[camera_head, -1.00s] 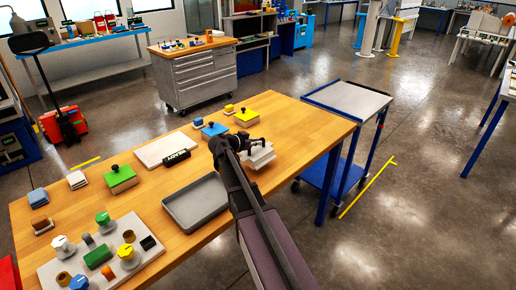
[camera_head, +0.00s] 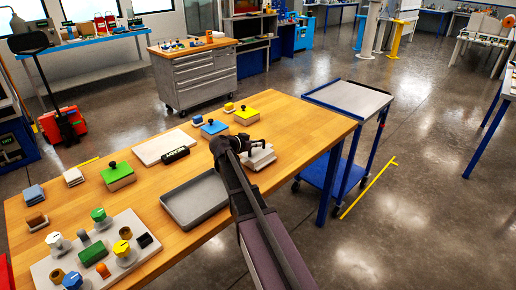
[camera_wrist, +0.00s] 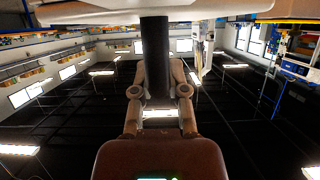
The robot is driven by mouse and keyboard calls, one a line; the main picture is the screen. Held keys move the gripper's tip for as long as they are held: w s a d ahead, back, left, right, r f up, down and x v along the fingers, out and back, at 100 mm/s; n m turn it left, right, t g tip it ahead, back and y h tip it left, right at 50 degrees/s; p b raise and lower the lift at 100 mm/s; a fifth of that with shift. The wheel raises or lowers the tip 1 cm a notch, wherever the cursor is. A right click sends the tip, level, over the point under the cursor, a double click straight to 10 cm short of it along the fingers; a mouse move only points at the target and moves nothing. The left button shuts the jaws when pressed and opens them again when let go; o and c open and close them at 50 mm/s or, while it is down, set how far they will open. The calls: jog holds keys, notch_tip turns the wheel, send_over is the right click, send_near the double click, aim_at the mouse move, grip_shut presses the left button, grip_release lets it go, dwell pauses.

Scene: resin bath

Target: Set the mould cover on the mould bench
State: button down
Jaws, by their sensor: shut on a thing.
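My gripper (camera_head: 250,146) is over the right part of the wooden bench top (camera_head: 285,125). It is shut on the black post (camera_wrist: 155,55) of a pale, flat cover, which I take as the mould cover (camera_head: 259,160). The cover is just below the gripper, partly hidden by it. In the wrist view, the fingers (camera_wrist: 159,85) close on the post from both sides, and the pale slab (camera_wrist: 100,14) spans the top of the picture. I cannot tell whether the cover touches the bench or hangs just above it.
Knobbed blocks in green (camera_head: 118,178), blue (camera_head: 214,130) and yellow (camera_head: 247,117) stand on the bench. A grey tray (camera_head: 196,201), a white board (camera_head: 158,148) and a panel of coloured knobs (camera_head: 130,243) lie left of my arm. A blue-framed cart (camera_head: 350,98) stands beyond the right edge.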

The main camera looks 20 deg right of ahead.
jog(key=shift+f, duration=0.3)
jog(key=c, duration=0.6)
grip_release()
jog(key=shift+c, duration=0.2)
jog(key=shift+r, duration=0.2)
jog(key=p+v, duration=0.4)
jog(key=v, duration=0.8)
jog(key=shift+f, duration=0.1)
